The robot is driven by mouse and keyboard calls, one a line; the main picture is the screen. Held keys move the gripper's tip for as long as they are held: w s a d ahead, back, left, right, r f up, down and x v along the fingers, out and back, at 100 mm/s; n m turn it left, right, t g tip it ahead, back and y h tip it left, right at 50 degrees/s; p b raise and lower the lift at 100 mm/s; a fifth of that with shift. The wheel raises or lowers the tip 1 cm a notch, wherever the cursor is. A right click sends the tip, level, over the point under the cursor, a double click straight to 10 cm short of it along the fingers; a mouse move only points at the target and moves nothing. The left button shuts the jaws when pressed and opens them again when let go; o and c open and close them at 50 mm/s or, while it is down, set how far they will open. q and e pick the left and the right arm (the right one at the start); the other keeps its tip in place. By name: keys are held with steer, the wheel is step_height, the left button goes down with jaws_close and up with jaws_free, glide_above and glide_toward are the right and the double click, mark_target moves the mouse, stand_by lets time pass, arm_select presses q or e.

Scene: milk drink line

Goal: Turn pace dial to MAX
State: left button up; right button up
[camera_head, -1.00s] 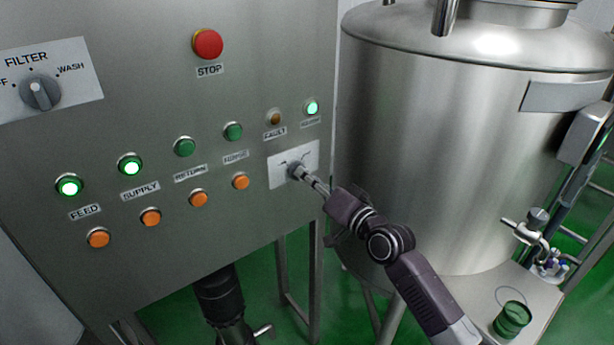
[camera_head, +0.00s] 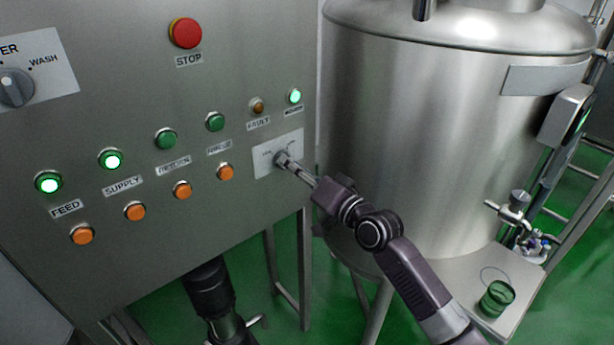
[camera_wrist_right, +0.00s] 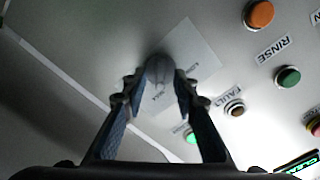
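The pace dial (camera_head: 282,158) is a small grey knob on a pale label plate (camera_head: 291,148) at the lower right of the steel control panel. The plate's print is too small to read, so the dial's setting cannot be made out. My right gripper (camera_head: 290,164) reaches the dial from the lower right. In the right wrist view, the dial (camera_wrist_right: 160,70) sits between the two fingertips of my right gripper (camera_wrist_right: 158,88). The fingers appear closed in on its sides and partly hide its plate. My left gripper is out of view.
The panel (camera_head: 130,240) also carries a red STOP button (camera_head: 185,33), a filter switch (camera_head: 15,88), green lamps and a row of orange buttons (camera_head: 182,189). A green cup (camera_head: 497,297) is on the shelf.

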steer(key=v, duration=1.1)
steer(key=shift+s+d, duration=0.15)
steer(key=shift+s, duration=0.05)
